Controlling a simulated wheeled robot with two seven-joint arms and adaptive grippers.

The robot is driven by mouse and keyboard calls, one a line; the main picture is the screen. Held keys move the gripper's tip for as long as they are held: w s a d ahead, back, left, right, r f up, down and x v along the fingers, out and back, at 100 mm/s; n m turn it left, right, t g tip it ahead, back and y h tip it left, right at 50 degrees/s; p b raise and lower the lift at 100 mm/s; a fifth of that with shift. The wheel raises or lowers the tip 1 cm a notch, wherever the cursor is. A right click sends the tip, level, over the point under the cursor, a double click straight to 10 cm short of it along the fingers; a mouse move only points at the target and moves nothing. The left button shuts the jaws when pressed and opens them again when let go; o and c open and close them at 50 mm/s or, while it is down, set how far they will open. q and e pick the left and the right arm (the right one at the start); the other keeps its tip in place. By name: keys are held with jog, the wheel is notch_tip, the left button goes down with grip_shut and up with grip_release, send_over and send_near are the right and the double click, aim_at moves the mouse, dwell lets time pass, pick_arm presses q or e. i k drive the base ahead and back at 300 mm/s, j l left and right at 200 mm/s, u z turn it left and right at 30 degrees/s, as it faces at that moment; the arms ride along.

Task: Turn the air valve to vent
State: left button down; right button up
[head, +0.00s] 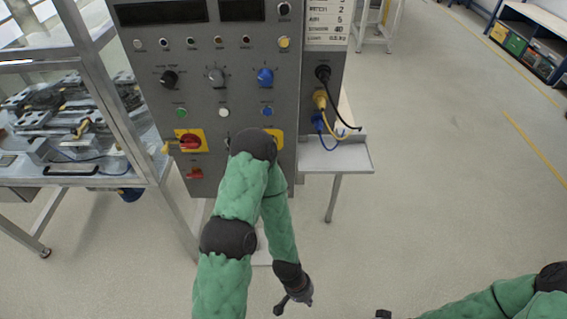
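A grey control panel (215,95) stands ahead with knobs, buttons and switches. Low on its left is a red rotary handle on a yellow plate (190,141). A smaller red handle (195,174) sits below it. Another yellow plate (278,140) is mostly hidden behind my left arm. I cannot tell which of these is the air valve, and no vent label is readable. My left gripper (293,304) hangs below and in front of the panel, fingers apart and empty. My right arm enters at the bottom right; only a dark tip (383,314) shows at the bottom edge.
A metal-framed bench (80,182) with machine parts stands on the left. A small grey shelf (345,155) juts out right of the panel, below plugged black, yellow and blue cables (325,125). The floor (440,150) to the right is open.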

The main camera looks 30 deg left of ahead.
aim_at(196, 175)
jog(key=u, duration=1.3)
